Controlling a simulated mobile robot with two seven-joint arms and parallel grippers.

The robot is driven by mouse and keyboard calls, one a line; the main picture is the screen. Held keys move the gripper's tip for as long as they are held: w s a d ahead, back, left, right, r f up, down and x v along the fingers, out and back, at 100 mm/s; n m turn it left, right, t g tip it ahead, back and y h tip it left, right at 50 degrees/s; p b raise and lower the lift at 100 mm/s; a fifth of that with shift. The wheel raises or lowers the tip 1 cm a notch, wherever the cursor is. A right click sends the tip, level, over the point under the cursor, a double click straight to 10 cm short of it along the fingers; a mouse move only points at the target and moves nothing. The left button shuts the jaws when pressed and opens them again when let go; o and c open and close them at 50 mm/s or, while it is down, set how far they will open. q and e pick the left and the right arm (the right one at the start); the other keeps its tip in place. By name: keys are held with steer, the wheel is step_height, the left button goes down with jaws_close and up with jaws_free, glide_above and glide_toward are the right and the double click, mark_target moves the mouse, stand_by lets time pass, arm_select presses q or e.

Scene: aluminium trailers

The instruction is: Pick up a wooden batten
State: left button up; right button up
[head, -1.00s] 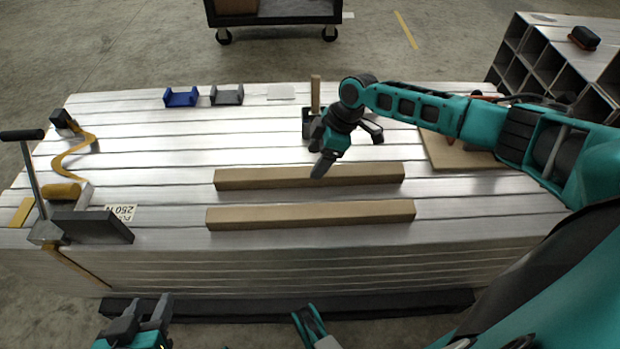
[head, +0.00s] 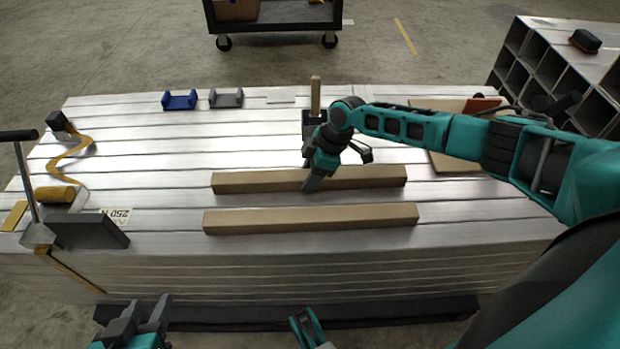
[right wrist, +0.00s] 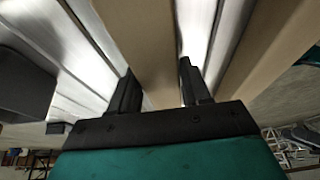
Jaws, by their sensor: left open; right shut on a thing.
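Two wooden battens lie side by side across the aluminium planks in the head view: the far batten (head: 365,176) and the near batten (head: 310,218). My right gripper (head: 308,184) is at the middle of the far batten. In the right wrist view its two fingers (right wrist: 158,92) stand on either side of the far batten (right wrist: 150,40), shut on it. The near batten (right wrist: 265,50) runs beside it, outside the fingers. My left gripper (head: 142,318) is open and empty in front of the planks, at the lower left.
A clamp-like tool with a dark plate (head: 88,231) stands on the left. A blue bracket (head: 180,99) and a grey bracket (head: 226,98) lie along the back edge. A wooden-handled tool (head: 315,95) stands behind my right gripper. A brown board (head: 450,160) lies under my right arm.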

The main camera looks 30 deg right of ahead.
steer(key=c, duration=0.7)
steer(key=shift+c, duration=0.2)
steer(key=shift+r, duration=0.1)
